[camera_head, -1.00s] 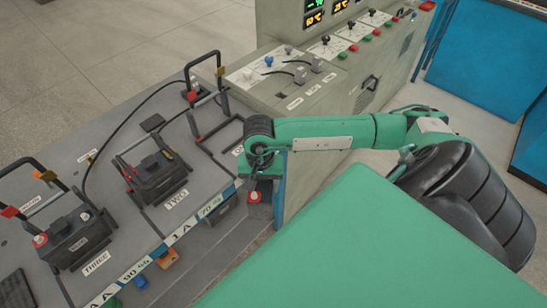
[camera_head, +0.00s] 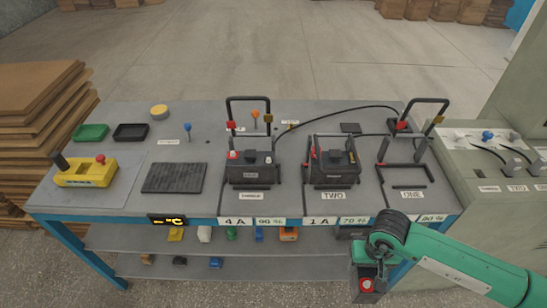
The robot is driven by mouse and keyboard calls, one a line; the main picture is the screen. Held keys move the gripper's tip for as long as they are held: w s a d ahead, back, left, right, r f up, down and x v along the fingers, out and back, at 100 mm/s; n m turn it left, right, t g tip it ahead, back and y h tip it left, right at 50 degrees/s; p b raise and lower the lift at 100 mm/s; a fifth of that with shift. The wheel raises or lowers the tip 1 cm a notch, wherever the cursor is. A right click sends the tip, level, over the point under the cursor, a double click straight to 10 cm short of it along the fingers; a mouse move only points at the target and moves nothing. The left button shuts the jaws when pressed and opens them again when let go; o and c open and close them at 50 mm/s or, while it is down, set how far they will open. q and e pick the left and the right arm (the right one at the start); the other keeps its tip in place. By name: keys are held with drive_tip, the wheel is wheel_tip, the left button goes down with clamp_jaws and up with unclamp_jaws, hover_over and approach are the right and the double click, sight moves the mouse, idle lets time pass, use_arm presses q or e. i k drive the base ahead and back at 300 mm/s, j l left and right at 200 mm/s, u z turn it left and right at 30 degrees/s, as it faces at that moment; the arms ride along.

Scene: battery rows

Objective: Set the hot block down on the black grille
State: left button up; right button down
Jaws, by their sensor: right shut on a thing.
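The black grille (camera_head: 174,177) lies flat on the grey bench, left of the station marked THREE, and its top is bare. My right gripper (camera_head: 367,270) is at the lower right, in front of the bench's front edge and pointing down. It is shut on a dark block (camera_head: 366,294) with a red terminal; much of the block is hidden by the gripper. The block is well to the right of the grille and apart from it. My left gripper is out of view.
Similar blocks sit in station THREE (camera_head: 248,172) and station TWO (camera_head: 331,170); station ONE (camera_head: 404,178) is empty. Upright handles and a cable rise there. A yellow device (camera_head: 86,173) stands left of the grille. A console (camera_head: 505,205) is at the right.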

sight(175, 176)
drive_tip(key=j, duration=2.7)
